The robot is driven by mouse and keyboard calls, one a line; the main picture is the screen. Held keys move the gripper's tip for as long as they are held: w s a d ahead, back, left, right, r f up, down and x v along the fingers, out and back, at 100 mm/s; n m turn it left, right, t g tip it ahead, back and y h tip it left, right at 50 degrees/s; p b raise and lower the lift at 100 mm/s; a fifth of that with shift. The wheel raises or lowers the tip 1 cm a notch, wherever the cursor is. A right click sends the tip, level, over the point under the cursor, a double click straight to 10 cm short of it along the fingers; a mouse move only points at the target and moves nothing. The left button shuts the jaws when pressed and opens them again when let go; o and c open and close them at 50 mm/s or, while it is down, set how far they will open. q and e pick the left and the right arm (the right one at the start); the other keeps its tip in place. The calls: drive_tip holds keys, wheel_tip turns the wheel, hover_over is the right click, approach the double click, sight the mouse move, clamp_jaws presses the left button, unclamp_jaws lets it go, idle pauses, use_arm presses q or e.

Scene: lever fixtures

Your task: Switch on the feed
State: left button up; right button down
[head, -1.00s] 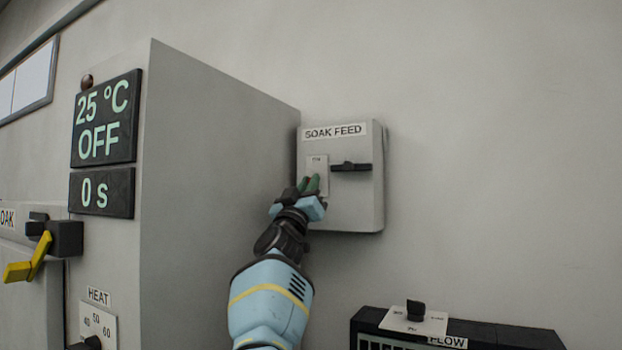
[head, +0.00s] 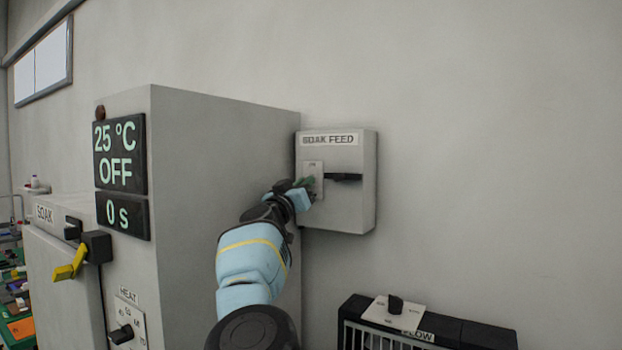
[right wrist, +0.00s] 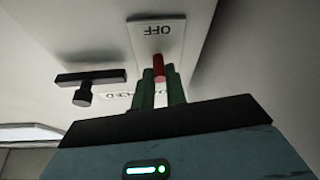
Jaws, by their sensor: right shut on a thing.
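The grey SOAK FEED box (head: 358,205) is fixed to the wall at the middle of the head view. Its pale switch plate (head: 313,170) is on the left of its front. In the right wrist view the plate (right wrist: 150,27) reads OFF, upside down. A red lever (right wrist: 158,66) stands out from it. My right gripper (head: 304,183) is at the plate, its green fingers shut on the red lever (right wrist: 160,85). The fingers hide part of the lever, so its exact setting is unclear. My left gripper is in neither view.
A black handle (head: 345,177) sticks out right of the plate, close to my fingers. The tall grey cabinet (head: 225,150) with a display reading 25 °C, OFF and 0 s stands at left. A black FLOW unit (head: 455,330) is low at right. The wall right of the box is bare.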

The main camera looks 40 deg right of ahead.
drive_tip(key=shift+s+r+y+p, duration=0.15)
drive_tip(key=shift+r+y+p, duration=0.2)
drive_tip(key=shift+r+y, duration=0.35)
drive_tip(key=shift+w+d+r+g+y, duration=0.1)
drive_tip(key=shift+r+g+y, duration=0.25)
drive_tip(key=shift+y, duration=0.5)
drive_tip(key=shift+w+r+g+y, duration=0.15)
drive_tip(key=shift+g+y, duration=0.4)
drive_tip(key=shift+y, duration=0.3)
drive_tip(key=shift+s+r+y, duration=0.1)
drive_tip(key=shift+y, duration=0.2)
drive_tip(key=c, duration=1.4)
unclamp_jaws()
drive_tip(key=shift+c, duration=0.2)
